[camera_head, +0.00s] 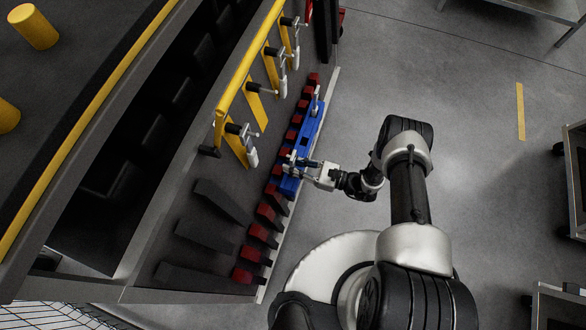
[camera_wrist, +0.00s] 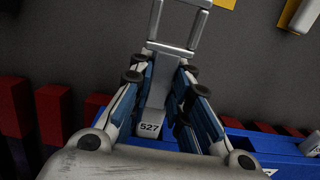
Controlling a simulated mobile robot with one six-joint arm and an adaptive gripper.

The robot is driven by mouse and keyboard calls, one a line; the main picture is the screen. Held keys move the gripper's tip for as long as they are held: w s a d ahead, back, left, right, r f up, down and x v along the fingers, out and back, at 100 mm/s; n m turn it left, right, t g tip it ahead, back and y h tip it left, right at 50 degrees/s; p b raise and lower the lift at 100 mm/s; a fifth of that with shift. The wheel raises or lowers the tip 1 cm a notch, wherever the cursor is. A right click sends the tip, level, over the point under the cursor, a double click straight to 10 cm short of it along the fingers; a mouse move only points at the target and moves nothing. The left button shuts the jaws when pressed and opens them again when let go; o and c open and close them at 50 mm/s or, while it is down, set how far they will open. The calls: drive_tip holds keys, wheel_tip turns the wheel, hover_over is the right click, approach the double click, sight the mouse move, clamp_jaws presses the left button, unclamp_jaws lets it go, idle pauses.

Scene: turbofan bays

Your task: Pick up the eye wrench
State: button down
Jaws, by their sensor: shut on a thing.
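The eye wrench appears as a silver tool (camera_wrist: 172,48) with an open, frame-like head and a flat shank, upright in the wrist view. My gripper (camera_wrist: 168,88) is shut on the shank, with one blue-padded finger on each side. In the head view my gripper (camera_head: 300,166) is at the near end of a blue holder (camera_head: 309,128). The holder also shows in the wrist view (camera_wrist: 260,148). I cannot tell whether the tool's lower end is still inside the holder.
Red blocks (camera_head: 262,235) line the bay's edge beside the blue holder. Another silver tool (camera_head: 316,103) stands at the holder's far end. A yellow rail with clamps (camera_head: 248,68) stands left of the holder. Grey floor (camera_head: 450,85) to the right is open.

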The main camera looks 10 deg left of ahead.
drive_tip(key=shift+r, duration=0.15)
wheel_tip(320, 180, up, 20)
drive_tip(key=p, duration=0.6)
drive_tip(key=shift+p, duration=0.3)
